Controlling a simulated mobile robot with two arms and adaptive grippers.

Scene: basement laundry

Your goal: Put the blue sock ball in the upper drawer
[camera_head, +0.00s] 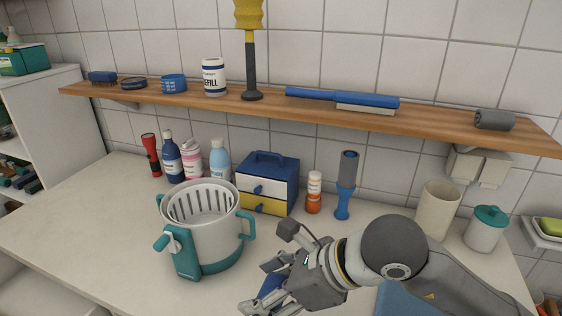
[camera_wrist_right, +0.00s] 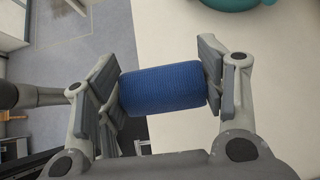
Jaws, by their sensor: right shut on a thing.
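The blue sock ball (camera_wrist_right: 163,89) sits between the two fingers of my right gripper (camera_wrist_right: 160,88) in the right wrist view. The fingers press on its two ends. In the head view my right gripper (camera_head: 262,285) is at the front of the counter, right of the strainer pot, and the sock ball (camera_head: 271,286) is partly hidden by the fingers. A small blue drawer box (camera_head: 285,184) stands against the wall, beyond the gripper. Its upper drawer (camera_head: 261,187) is white and its lower drawer (camera_head: 262,203) is yellow; both look shut. My left gripper is not visible.
A white and teal pot (camera_head: 222,240) with a basket stands left of the gripper. Several bottles stand left of the drawer box. An orange-white bottle (camera_head: 314,193) and a blue flashlight (camera_head: 346,185) stand to its right. A wooden shelf (camera_head: 430,121) runs above.

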